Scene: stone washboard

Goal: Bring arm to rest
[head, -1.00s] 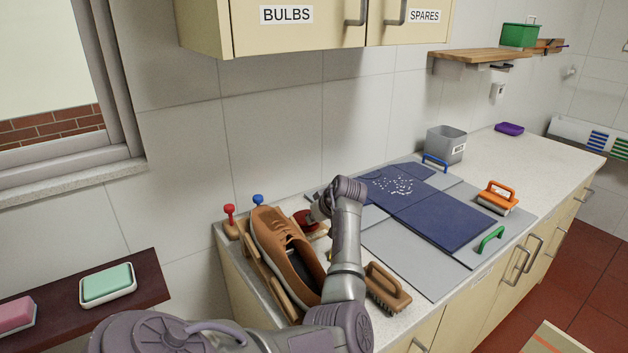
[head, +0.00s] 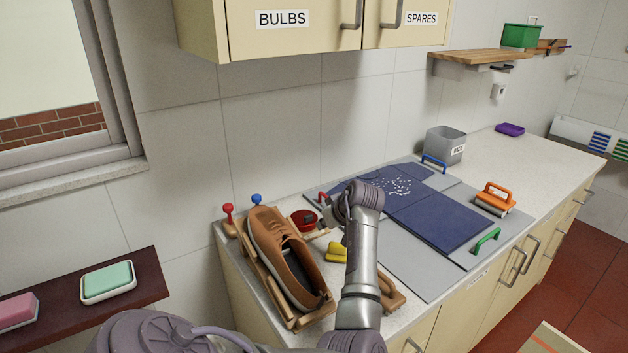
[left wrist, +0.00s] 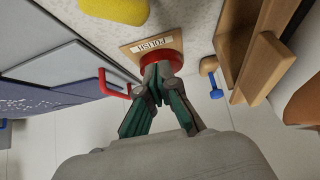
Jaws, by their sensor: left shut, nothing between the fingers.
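My left arm comes in from the bottom of the head view and reaches over the counter. Its gripper (head: 336,213) is mostly hidden behind my wrist there. In the left wrist view the fingers of the left gripper (left wrist: 158,70) are together with nothing between them. They overlap the view of a round red tin (left wrist: 148,58) by a wooden plate marked POLISH (left wrist: 153,44). In the head view the red tin (head: 303,220) stands clear to the left of the gripper. My right gripper is not in view.
A brown shoe (head: 280,255) sits in a wooden cradle left of my arm. A yellow sponge (head: 337,251) and a brown brush (head: 391,296) flank the forearm. A blue cloth (head: 440,220) lies on the grey board (head: 392,257). Cupboards hang above.

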